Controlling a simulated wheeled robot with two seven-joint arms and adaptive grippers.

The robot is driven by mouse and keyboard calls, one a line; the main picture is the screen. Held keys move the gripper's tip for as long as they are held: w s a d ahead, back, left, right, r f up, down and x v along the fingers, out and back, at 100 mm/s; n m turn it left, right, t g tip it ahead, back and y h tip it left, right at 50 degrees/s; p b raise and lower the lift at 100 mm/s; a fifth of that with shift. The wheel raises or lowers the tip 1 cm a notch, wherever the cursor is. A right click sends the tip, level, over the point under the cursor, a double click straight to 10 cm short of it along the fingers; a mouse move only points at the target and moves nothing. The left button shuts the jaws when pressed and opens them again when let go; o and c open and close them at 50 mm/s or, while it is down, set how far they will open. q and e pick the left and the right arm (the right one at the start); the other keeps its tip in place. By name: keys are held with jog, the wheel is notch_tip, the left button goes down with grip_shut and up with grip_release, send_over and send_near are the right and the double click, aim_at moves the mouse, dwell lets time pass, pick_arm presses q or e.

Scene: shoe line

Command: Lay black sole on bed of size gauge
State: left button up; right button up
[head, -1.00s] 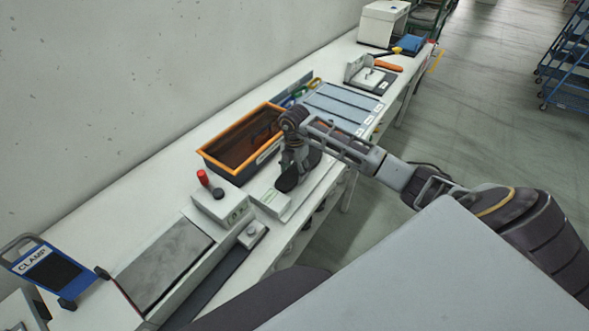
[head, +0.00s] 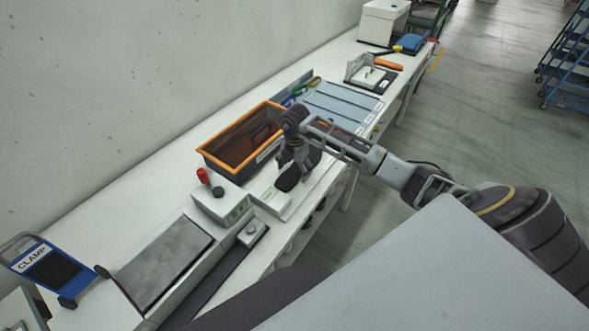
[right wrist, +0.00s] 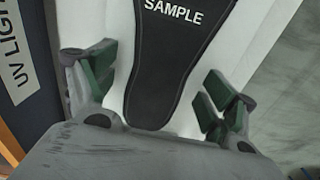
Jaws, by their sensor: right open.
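The black sole (head: 287,182) lies on the white bed of the size gauge (head: 268,196), partly hidden under my right gripper in the head view. In the right wrist view the sole (right wrist: 168,60) is dark, with white "SAMPLE" lettering, and lies lengthwise along the pale bed (right wrist: 122,45). My right gripper (head: 294,172) is just over the sole. In the right wrist view its green-padded fingers (right wrist: 160,88) are apart, one on each side of the sole, with bed showing between them and its edges. My left gripper is not in view.
An orange-rimmed dark bin (head: 208,158) stands behind the gauge, against the wall side. A grey box with a red knob (head: 222,203) stands left of it. A grey slotted tray (head: 345,103) is beyond my right arm. A blue CLAMP frame (head: 45,268) is at front left.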

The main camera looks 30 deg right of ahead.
notch_tip(320, 180, up, 12)
dwell(0.8)
dwell(0.9)
